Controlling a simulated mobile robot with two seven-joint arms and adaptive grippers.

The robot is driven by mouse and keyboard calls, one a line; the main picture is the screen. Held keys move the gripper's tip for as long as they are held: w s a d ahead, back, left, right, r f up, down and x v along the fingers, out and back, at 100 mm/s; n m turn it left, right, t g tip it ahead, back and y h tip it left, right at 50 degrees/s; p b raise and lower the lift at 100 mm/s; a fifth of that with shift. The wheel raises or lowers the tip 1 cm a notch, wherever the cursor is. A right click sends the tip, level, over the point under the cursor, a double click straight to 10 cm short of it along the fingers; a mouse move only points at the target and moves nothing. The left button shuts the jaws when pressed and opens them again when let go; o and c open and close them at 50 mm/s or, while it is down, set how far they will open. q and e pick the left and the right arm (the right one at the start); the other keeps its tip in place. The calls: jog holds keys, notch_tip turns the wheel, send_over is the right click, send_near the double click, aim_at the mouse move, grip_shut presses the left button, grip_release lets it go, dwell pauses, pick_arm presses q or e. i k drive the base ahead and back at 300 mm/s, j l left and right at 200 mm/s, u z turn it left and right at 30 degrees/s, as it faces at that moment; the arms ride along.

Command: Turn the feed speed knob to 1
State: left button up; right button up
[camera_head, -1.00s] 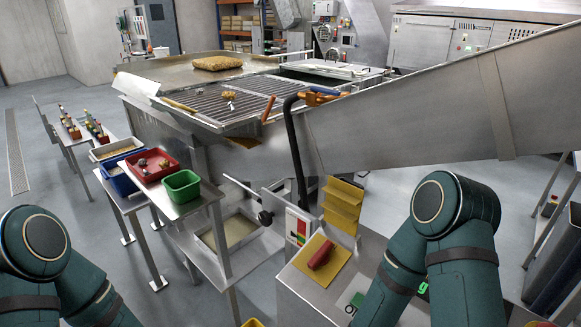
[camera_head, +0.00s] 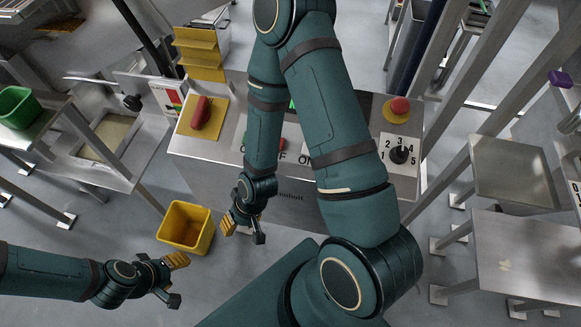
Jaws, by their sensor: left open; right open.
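The feed speed knob (camera_head: 400,154) is a black knob on the right end of the steel control panel (camera_head: 187,143). Printed numbers 1 to 5 run in an arc around it, with 1 at lower left and 5 at lower right. I cannot tell which number it points to. My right gripper (camera_head: 243,231) is open and empty, hanging in front of the panel's front face, well left of and below the knob in the picture. My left gripper (camera_head: 175,281) is open and empty at lower left, far from the knob.
A red emergency button (camera_head: 399,106) sits above the knob. A red handle (camera_head: 201,112) is on a yellow plate at the panel's left. My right arm hides the panel's middle, including part of the OFF/ON marking. A yellow bin (camera_head: 187,228) stands on the floor.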

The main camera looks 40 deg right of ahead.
aim_at(399, 154)
jog(key=k, duration=0.25)
jog(key=k+z, duration=0.2)
jog(key=z, duration=0.15)
jog(key=k+l+z, duration=0.1)
jog(key=z, duration=0.3)
jog(key=i+l+z, duration=0.1)
jog(key=z, duration=0.4)
jog(key=i+l+z, duration=0.1)
jog(key=z, duration=0.4)
jog(key=k+l+z, duration=0.15)
jog(key=l, duration=0.1)
